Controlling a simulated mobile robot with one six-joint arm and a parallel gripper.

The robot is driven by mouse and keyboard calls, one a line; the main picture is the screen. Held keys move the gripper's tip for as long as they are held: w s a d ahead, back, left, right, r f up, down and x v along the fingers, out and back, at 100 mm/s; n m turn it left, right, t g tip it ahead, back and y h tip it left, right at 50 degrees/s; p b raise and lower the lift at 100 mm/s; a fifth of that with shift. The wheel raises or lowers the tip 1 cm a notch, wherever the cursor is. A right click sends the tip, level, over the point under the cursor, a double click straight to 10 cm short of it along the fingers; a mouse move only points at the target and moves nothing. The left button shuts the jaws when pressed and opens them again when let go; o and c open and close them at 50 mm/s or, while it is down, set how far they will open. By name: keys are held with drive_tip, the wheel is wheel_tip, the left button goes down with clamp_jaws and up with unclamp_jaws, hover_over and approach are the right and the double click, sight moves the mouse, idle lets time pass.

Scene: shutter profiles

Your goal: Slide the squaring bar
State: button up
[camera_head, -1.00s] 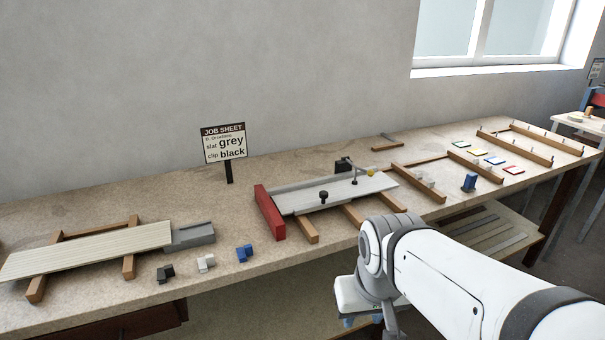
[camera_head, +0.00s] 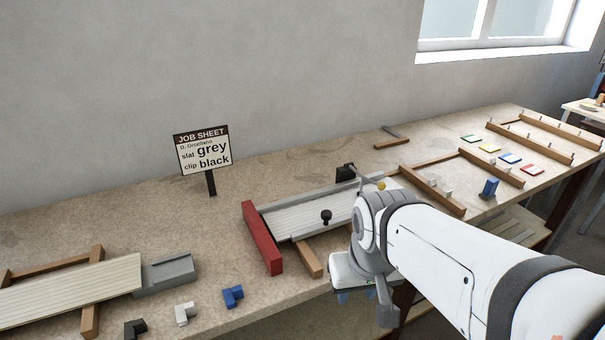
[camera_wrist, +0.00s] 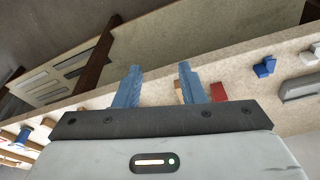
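A jig with a grey ribbed slat (camera_head: 308,214) lies on the bench, on wooden rails. A red bar (camera_head: 262,238) stands across its left end. A black knob (camera_head: 326,216) rises from the near side of the slat. I cannot tell for certain which part is the squaring bar. My gripper (camera_head: 357,297) hangs at the bench's front edge, right of the red bar and apart from the jig. In the wrist view my gripper (camera_wrist: 157,72) has its two blue fingers spread with nothing between them. The red bar (camera_wrist: 218,92) shows beyond the right finger. My arm hides the jig's right part.
The job sheet (camera_head: 203,151) reads slat grey, clip black. A black clip (camera_head: 135,330), a white clip (camera_head: 186,313) and a blue clip (camera_head: 232,295) lie along the front. A pale slat (camera_head: 75,290) on a wooden frame is at left. Bench space before the sign is clear.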

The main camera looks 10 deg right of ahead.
drive_tip(key=shift+o, duration=1.2)
drive_tip(key=w+d+r+m+h+p, duration=0.1)
drive_tip(key=w+r+m+p, duration=0.1)
drive_tip(key=w, duration=0.8)
drive_tip(key=shift+r+p, duration=0.6)
drive_tip(key=shift+p, duration=0.05)
drive_tip(key=m+t+h+p, duration=0.1)
drive_tip(key=m+p, duration=0.2)
drive_tip(key=p, duration=0.1)
approach(326, 213)
drive_tip(key=shift+m, duration=0.3)
drive_tip(key=x, duration=0.8)
drive_tip(key=shift+w+d+f, duration=0.1)
drive_tip(key=shift+f, duration=0.2)
clamp_jaws()
